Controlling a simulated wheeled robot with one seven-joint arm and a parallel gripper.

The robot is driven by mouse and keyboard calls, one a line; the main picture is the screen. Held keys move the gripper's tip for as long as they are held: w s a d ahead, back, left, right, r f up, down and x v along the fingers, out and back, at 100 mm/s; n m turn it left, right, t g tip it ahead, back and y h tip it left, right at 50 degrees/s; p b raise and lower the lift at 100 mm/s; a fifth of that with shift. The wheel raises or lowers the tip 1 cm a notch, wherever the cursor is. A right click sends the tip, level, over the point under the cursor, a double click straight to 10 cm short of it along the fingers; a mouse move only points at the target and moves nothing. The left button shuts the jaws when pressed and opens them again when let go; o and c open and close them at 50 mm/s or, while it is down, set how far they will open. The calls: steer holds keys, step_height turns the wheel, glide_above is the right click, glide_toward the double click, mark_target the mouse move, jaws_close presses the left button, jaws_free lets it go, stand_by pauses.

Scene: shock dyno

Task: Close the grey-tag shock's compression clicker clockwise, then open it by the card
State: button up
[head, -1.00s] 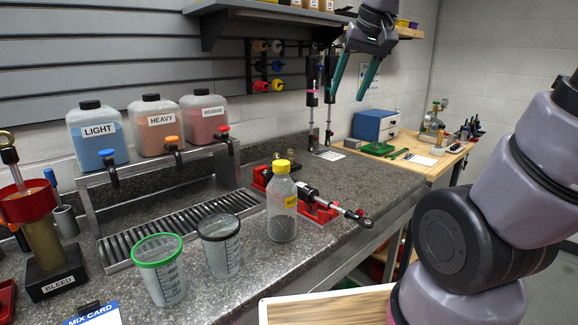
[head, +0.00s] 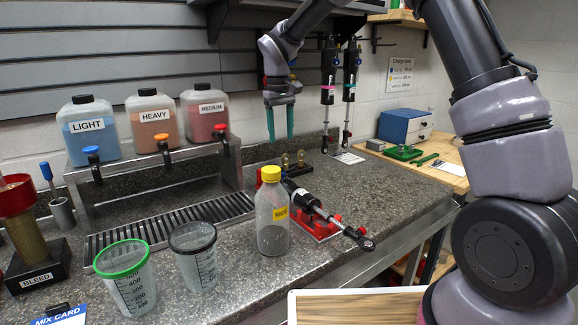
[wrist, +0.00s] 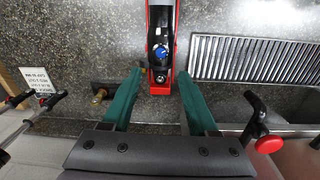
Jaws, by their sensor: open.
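A black shock (head: 308,201) lies in a red cradle (head: 322,232) on the grey counter, its rod eye toward the front right. In the wrist view, the shock (wrist: 161,27) shows a blue round knob (wrist: 160,53) at its end within the red cradle (wrist: 160,88). I see no grey tag on it. My gripper (head: 279,136) is open and empty, pointing down behind and above the shock. In the wrist view, my gripper's fingertips (wrist: 161,74) stand either side of the cradle's end, apart from it. A white printed card (head: 346,157) lies on the counter; its text is unreadable.
A yellow-capped bottle (head: 272,212) stands close in front of the shock. Brass fittings (head: 293,161) stand behind the cradle. Measuring cups (head: 194,255) and a drain grate (head: 170,222) are at left.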

mark_target(282, 173)
steer(key=f, duration=1.1)
steer(key=shift+w+f, duration=0.3)
jaws_close()
